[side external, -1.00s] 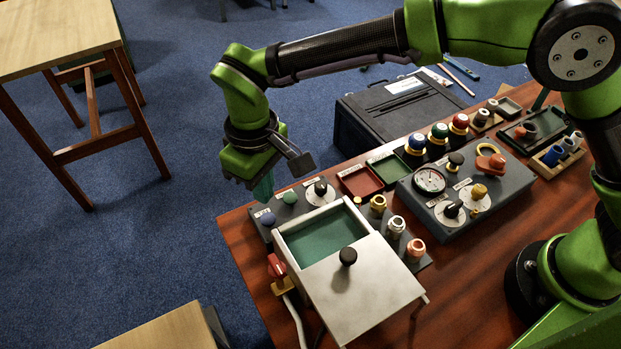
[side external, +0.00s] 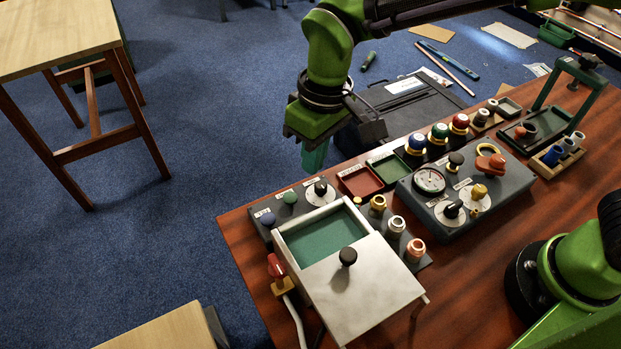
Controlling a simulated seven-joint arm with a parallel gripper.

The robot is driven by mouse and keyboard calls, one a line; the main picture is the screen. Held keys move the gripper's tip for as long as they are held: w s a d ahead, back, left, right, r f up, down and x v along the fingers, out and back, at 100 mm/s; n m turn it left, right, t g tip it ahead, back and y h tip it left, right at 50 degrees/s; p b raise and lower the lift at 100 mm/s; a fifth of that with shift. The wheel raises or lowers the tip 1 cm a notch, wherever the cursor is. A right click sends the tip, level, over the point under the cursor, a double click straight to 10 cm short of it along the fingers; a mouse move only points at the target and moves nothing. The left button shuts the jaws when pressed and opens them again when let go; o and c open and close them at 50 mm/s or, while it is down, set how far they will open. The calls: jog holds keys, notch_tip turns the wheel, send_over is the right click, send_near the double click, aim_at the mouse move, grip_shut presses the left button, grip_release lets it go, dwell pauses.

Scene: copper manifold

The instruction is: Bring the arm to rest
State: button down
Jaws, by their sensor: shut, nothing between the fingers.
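My gripper (side external: 314,158) hangs pointing down beyond the far left edge of the red-brown bench, seen against the blue carpet. Its green fingers are together and hold nothing. It is above and to the left of the red tray, apart from everything on the bench as far as this view shows. My wrist and upper links rise out of the top of the picture.
A white box with a black knob (side external: 347,256) and partly open lid stands at the bench front. A gauge panel (side external: 429,180), red tray (side external: 360,181), green tray (side external: 388,167), colored knobs and a green frame (side external: 598,86) crowd the bench. A dark case (side external: 400,104) lies behind.

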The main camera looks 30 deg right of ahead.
jog(key=s+d+r+m+t, duration=0.2)
jog(key=s+d+r, duration=0.1)
jog(key=d, duration=0.5)
jog(key=s+d+r+m+t, duration=0.2)
jog(key=s+d+r+m, duration=0.1)
jog(key=d, duration=0.6)
jog(key=s+d+r+m+t, duration=0.2)
jog(key=s+d, duration=0.3)
jog(key=d, duration=0.3)
jog(key=shift+d+r+m+t+y, duration=0.2)
jog(key=shift+r+m+t+y, duration=0.15)
jog(key=shift+r+m, duration=0.3)
